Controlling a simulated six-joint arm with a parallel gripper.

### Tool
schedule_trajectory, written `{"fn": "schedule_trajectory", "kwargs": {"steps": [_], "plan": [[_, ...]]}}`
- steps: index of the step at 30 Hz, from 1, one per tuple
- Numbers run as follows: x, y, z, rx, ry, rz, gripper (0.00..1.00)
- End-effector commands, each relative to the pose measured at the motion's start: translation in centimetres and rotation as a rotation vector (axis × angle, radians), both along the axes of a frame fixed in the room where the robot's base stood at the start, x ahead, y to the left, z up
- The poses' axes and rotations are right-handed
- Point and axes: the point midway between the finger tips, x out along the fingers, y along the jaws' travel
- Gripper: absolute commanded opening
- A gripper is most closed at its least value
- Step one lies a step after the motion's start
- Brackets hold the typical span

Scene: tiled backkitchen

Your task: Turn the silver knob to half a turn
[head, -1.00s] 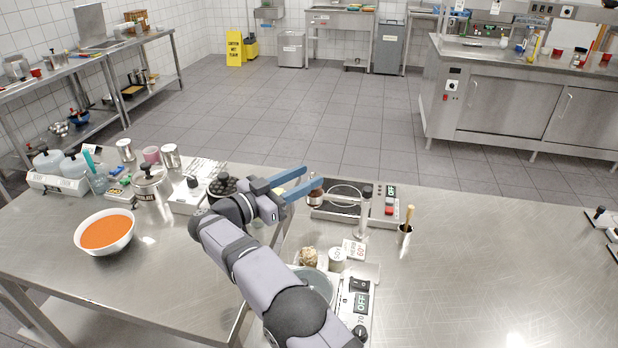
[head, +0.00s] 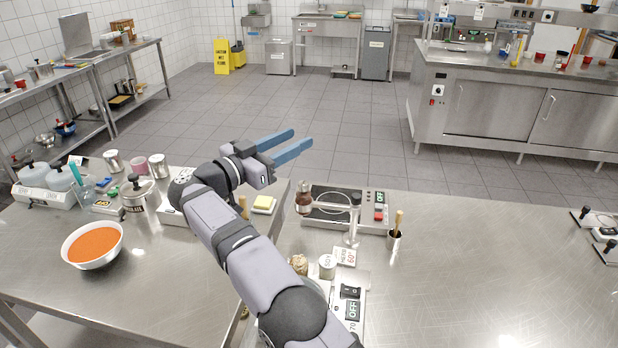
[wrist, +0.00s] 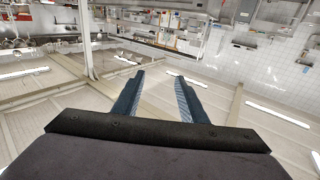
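My gripper (head: 302,138) is raised above and beyond the far edge of the steel table (head: 470,270). Its two blue fingers are apart with nothing between them; they also show open in the wrist view (wrist: 161,76). I cannot make out a silver knob for certain in either view. The gripper touches none of these.
An orange-filled bowl (head: 93,262) and several pots are at left. The table's right middle is clear.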

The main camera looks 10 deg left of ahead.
Motion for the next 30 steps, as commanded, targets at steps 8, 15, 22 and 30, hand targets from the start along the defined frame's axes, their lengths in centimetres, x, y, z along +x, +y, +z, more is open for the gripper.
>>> {"fn": "schedule_trajectory", "kwargs": {"steps": [8, 15, 22, 30], "plan": [[1.2, 0.0, 1.4, -0.019, -0.031, 0.081, 0.39], [1.9, -0.5, 1.8, -0.026, -0.038, 0.221, 0.39], [1.3, -1.5, 0.2, -0.008, 0.004, 0.355, 0.39], [0.5, -2.1, -3.0, 0.003, 0.047, 0.415, 0.39]]}}
